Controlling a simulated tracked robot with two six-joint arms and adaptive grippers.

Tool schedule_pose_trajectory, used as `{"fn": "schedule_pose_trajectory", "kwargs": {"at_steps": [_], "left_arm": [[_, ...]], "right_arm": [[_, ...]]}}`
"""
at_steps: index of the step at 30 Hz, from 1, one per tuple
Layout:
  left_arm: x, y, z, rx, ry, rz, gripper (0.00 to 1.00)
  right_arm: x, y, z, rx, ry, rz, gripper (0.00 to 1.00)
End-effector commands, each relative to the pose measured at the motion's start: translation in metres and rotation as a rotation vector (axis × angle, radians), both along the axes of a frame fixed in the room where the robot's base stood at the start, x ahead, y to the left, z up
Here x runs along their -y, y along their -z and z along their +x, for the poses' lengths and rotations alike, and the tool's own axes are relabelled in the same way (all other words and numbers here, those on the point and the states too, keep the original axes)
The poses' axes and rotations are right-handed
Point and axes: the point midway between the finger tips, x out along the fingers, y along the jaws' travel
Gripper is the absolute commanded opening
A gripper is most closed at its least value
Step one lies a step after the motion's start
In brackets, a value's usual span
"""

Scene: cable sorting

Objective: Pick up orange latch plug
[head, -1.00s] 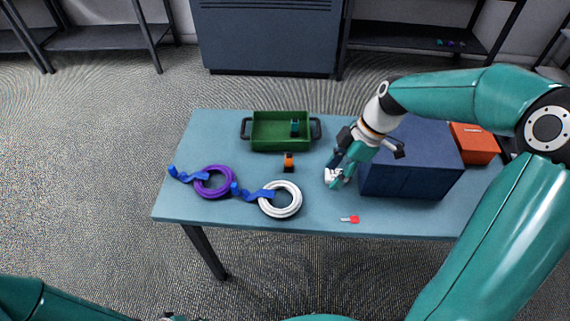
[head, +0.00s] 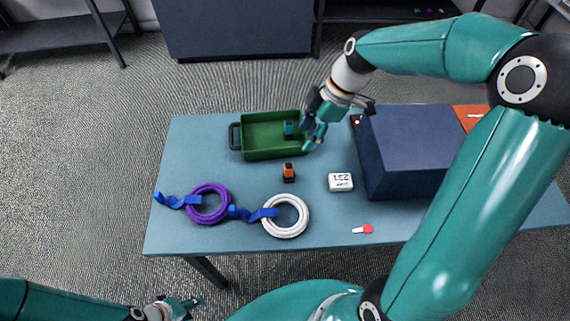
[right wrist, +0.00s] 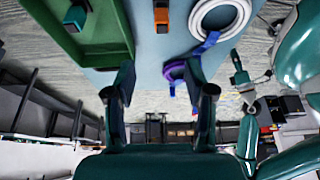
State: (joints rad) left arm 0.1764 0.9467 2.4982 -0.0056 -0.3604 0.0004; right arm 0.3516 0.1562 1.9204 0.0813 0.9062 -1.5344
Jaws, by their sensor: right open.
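The orange latch plug (head: 289,172), orange with a dark base, stands on the table between the green tray and the white cable coil. It also shows at the top of the right wrist view (right wrist: 162,15). My right gripper (head: 313,140) is open and empty at the right end of the green tray, up and to the right of the plug and apart from it. Its two fingers show in the right wrist view (right wrist: 163,88) with nothing between them. My left gripper (head: 182,305) is at the bottom edge, away from the table; its fingers are too small to read.
The green tray (head: 243,118) holds a dark teal plug (head: 290,129). A purple coil (head: 222,204) and a white coil (head: 303,214) with blue straps lie in front. A white labelled block (head: 341,182), a red-ended piece (head: 363,229) and a large navy box (head: 415,145) are to the right.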

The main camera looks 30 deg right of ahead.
Motion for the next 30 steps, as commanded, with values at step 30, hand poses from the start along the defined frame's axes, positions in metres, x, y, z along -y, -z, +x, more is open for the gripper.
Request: {"fn": "schedule_pose_trajectory", "kwargs": {"at_steps": [30], "left_arm": [[0.0, -0.009, 0.0, -0.001, 0.0, 0.0, 0.4]], "right_arm": [[-0.03, 0.137, 0.011, -0.005, 0.037, 0.001, 0.54]]}}
